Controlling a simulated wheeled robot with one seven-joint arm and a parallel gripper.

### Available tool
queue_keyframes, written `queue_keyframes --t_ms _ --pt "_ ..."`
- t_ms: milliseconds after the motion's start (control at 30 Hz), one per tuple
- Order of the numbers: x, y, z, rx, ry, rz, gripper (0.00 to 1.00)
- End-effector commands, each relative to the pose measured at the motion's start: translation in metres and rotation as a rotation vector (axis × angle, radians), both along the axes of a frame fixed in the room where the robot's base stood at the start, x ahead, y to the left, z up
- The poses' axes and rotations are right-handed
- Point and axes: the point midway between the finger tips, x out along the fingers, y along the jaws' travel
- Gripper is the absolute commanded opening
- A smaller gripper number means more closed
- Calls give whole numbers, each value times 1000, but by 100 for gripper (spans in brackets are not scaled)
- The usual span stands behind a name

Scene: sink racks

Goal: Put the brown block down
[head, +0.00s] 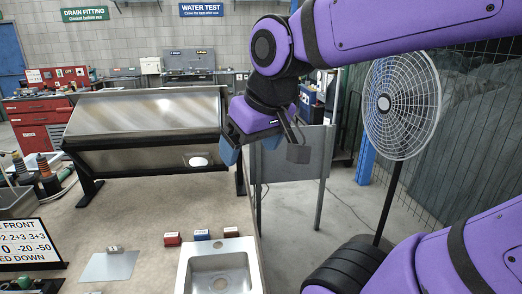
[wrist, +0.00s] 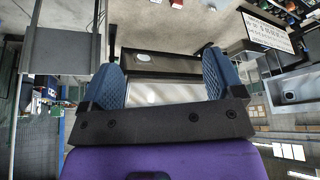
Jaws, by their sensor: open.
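My gripper (head: 250,147) hangs in the air at the right end of the tilted metal rack, well above and behind the blocks. Its blue fingers are spread with nothing between them, which also shows in the wrist view (wrist: 161,72). A reddish-brown block (head: 231,232) stands on the counter at the back rim of the sink, the rightmost of three small blocks. A blue block (head: 202,235) is in the middle and a red block (head: 172,239) is at the left. In the wrist view a reddish block (wrist: 177,4) shows at the top edge; I cannot tell which one it is.
The metal sink (head: 185,272) is at the front right of the counter. The tilted rack (head: 145,115) stands behind on black legs. A metal plate (head: 108,267) and a number sign (head: 32,243) are at the left. A fan (head: 400,105) stands right. Bare counter lies between rack and blocks.

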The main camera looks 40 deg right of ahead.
Motion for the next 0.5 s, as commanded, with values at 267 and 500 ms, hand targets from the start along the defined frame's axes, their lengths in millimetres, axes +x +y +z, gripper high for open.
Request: queue_keyframes --t_ms 267,500 --pt "-30 4 0 -5 -29 37 87" --pt "-31 4 0 -6 -29 39 87"
